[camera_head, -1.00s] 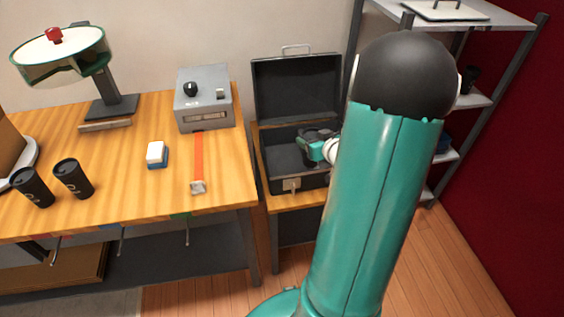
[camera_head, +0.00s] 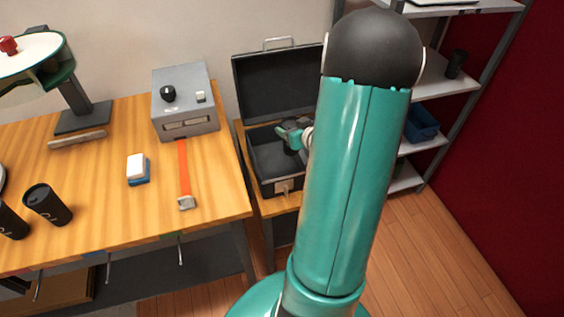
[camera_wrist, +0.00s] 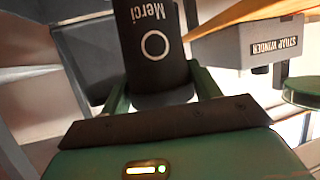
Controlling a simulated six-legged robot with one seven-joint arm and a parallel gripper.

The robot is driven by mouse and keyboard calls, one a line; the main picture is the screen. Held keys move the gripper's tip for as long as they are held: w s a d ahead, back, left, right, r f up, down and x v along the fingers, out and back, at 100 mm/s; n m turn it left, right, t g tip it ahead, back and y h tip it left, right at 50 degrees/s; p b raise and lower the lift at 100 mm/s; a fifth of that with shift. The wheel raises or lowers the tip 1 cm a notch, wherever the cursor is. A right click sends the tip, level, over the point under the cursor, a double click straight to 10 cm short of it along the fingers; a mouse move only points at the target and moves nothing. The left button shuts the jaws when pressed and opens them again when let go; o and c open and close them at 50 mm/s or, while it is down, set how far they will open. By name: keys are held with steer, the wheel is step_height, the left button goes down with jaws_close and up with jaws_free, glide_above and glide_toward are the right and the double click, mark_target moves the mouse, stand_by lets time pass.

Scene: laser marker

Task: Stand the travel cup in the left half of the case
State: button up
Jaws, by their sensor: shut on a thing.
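The black travel cup (camera_wrist: 155,45), marked "Merci" with a white ring, sits between the two green fingers of my gripper (camera_wrist: 163,82) in the wrist view. My gripper is shut on it. In the head view my gripper (camera_head: 292,132) is over the open dark case (camera_head: 268,186), towards the right of its visible interior. The case's lid (camera_head: 278,88) stands raised at the back. My arm hides the right side of the case. The held cup is hard to make out in the head view, so I cannot tell whether it touches the case floor.
A wooden table (camera_head: 105,190) to the left holds two more black cups, one of them here (camera_head: 47,204), a white-and-blue block (camera_head: 138,169) and a grey strap winder (camera_head: 186,101) with an orange strap. A shelf rack (camera_head: 447,83) stands right. The case's left interior looks clear.

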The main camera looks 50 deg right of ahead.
step_height(320, 180, down, 16)
stand_by(0.5)
steer(key=shift+f, duration=0.3)
steer(key=o, duration=0.7)
steer(key=shift+r, duration=0.1)
